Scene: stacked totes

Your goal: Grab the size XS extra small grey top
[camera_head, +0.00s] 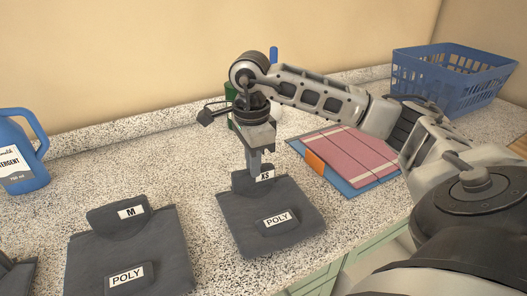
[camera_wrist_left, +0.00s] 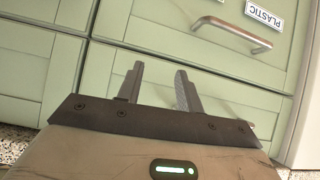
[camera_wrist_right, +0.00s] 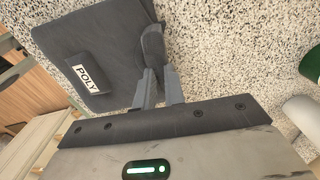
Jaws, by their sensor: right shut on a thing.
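The dark grey folded top with the XS label (camera_head: 245,222) lies on the speckled counter in the middle of the head view, with a POLY label on its front. My right gripper (camera_head: 256,170) points down at its back edge and is shut on the raised collar part by the XS label. In the right wrist view the top (camera_wrist_right: 112,40) lies beyond the fingers, which close on its collar flap (camera_wrist_right: 152,48). My left gripper (camera_wrist_left: 160,90) is open and empty in front of green drawers; it is not in the head view.
A second grey top labelled M (camera_head: 165,235) lies to the left, with part of another dark one at the left edge. A blue detergent bottle (camera_head: 22,150) stands at far left. A pink and blue folded item (camera_head: 352,150) and a blue basket (camera_head: 455,75) are at right. Green drawers (camera_wrist_left: 225,60) front the counter.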

